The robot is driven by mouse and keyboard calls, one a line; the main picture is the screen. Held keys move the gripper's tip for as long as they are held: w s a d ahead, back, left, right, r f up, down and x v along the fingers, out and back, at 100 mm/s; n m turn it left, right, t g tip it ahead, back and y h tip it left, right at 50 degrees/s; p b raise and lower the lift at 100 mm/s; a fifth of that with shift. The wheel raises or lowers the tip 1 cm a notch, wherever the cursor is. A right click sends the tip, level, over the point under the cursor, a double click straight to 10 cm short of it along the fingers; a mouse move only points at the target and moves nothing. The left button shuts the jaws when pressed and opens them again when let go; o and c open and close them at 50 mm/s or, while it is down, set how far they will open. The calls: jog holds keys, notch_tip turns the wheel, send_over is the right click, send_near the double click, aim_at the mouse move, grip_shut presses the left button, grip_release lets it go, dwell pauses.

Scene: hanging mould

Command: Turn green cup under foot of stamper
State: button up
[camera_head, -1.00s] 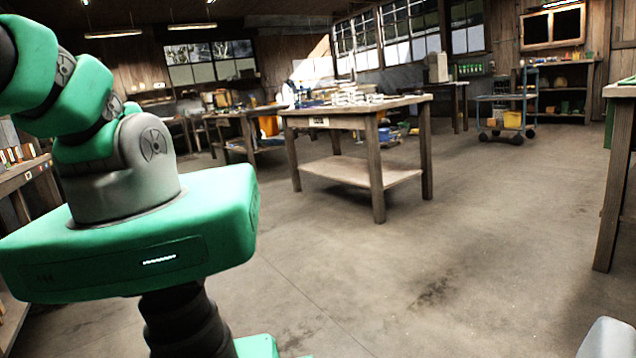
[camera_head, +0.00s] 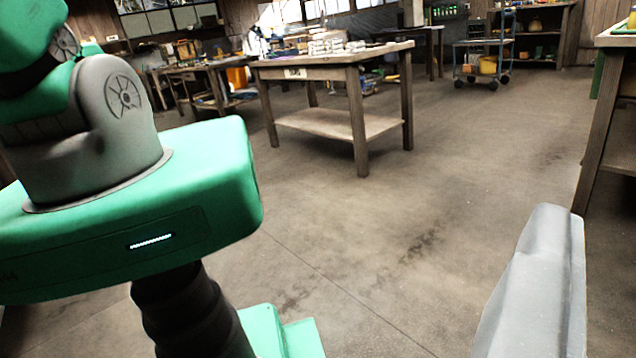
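I cannot make out a green cup or a stamper in this view. A pale grey tapered piece (camera_head: 540,285) stands at the lower right edge, close to the camera. It looks like part of my gripper, but only this one piece shows, so I cannot tell whether the gripper is open or shut. Nothing is seen held by it. My own green and grey body and arm links fill the left side.
A wooden table (camera_head: 333,73) with a lower shelf stands ahead, with several small pale items on top. A blue trolley (camera_head: 482,48) with a yellow bin is at the back right. A bench (camera_head: 607,110) stands at the right edge. The concrete floor between is clear.

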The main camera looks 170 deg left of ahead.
jog(key=s+d+p, duration=0.1)
jog(key=s+d, duration=0.2)
jog(key=s, duration=0.2)
jog(key=shift+s+d+r, duration=0.25)
jog(key=shift+r, duration=0.05)
